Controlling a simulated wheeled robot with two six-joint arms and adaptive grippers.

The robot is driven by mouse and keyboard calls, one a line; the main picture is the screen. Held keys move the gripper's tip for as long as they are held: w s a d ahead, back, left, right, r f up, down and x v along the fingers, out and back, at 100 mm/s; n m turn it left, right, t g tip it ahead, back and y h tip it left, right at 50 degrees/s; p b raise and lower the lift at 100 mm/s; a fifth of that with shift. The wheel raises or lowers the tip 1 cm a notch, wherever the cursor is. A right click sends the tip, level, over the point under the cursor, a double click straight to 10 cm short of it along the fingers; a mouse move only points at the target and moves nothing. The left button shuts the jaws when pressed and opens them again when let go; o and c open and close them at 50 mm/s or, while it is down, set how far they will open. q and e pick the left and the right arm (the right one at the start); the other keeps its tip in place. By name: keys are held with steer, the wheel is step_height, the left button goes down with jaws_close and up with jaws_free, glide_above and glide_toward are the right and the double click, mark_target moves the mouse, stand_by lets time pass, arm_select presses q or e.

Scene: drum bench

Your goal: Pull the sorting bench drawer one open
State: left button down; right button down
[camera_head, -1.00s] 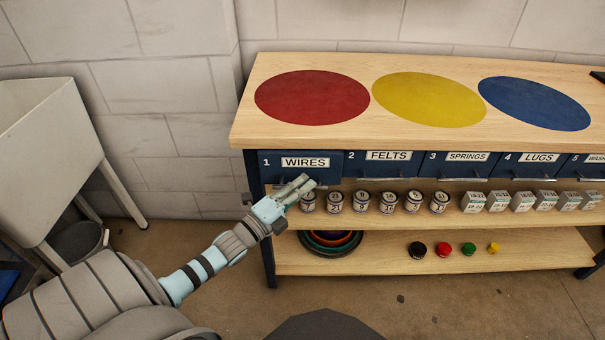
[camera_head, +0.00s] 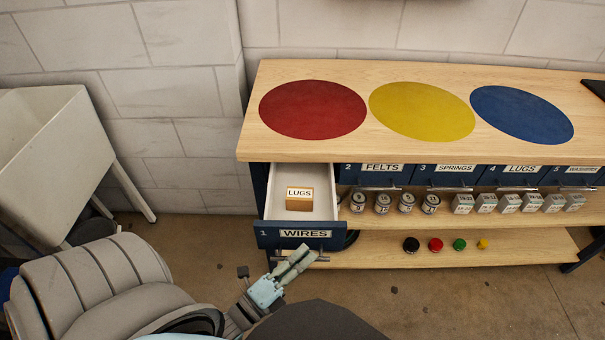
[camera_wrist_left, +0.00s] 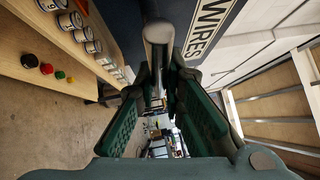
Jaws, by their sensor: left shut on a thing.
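Drawer one (camera_head: 292,238), dark blue with the label WIRES, stands pulled well out from the left end of the sorting bench (camera_head: 380,150). Its white inside shows, with a small wooden block (camera_head: 299,203) labelled LUGS in it. My left gripper (camera_head: 300,258) is at the drawer's front, shut on its bar handle (camera_head: 318,259). In the left wrist view the handle (camera_wrist_left: 158,32) runs between the green-padded fingers (camera_wrist_left: 165,100), close to the WIRES label. My right gripper is not in view.
Drawers two to five (camera_head: 455,175) are shut. Several cans (camera_head: 406,202) and grey boxes (camera_head: 509,203) stand on the shelf below. Black, red, green and yellow round pieces (camera_head: 436,244) sit on the lower shelf. A pale bin (camera_head: 45,165) stands at the left.

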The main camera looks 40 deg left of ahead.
arm_select(q)
steer(key=shift+s+d, duration=0.1)
steer(key=c, duration=1.7)
jaws_free()
steer(key=shift+s, duration=0.1)
steer(key=s, duration=0.4)
steer(key=s+a+f, duration=0.1)
steer(key=s, duration=0.6)
steer(key=shift+s+a+f, duration=0.3)
steer(key=shift+a+f, duration=0.05)
steer(key=shift+a, duration=0.05)
